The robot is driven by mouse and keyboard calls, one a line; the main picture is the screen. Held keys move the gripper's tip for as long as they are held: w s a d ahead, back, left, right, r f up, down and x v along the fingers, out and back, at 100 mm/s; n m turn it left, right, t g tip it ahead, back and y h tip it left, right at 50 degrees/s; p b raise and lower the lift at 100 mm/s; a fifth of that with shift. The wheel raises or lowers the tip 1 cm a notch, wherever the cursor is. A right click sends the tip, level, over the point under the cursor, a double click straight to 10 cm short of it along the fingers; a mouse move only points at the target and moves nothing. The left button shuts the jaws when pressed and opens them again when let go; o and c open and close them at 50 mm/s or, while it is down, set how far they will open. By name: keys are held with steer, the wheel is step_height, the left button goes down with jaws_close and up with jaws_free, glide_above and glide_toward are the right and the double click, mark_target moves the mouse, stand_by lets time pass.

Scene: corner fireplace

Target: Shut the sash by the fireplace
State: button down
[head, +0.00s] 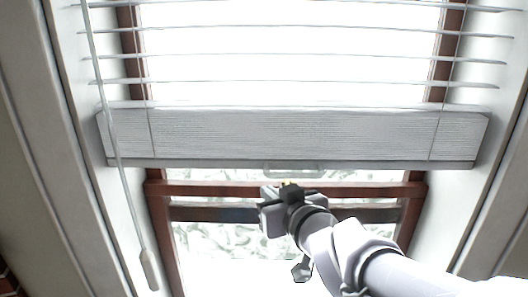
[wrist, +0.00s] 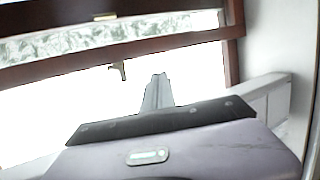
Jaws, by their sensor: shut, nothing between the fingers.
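The sash window has reddish-brown wooden rails. In the head view, an upper rail (head: 210,188) and a lower, darker rail (head: 215,213) cross the window below the blind, with a patterned grey-white view behind. In the wrist view a brown sash rail (wrist: 190,42) crosses the top, with a small hook-shaped piece (wrist: 120,71) below it and bright white beneath. How far the sash stands open is unclear. My gripper (head: 284,188) is in front of the rails in the head view. Its narrow shut fingers (wrist: 158,85) show below the rail in the wrist view, holding nothing; contact is unclear.
A blind with white slats and a thick grey bottom bar (head: 300,135) hangs just above my gripper. A cord with a pale tassel (head: 149,268) hangs at left. White reveal walls flank the window. Brick (head: 8,282) shows at bottom left.

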mark_target(255, 183)
steer(key=x, duration=1)
steer(key=shift+d+f, duration=0.1)
steer(key=shift+f, duration=0.05)
steer(key=shift+f, duration=0.1)
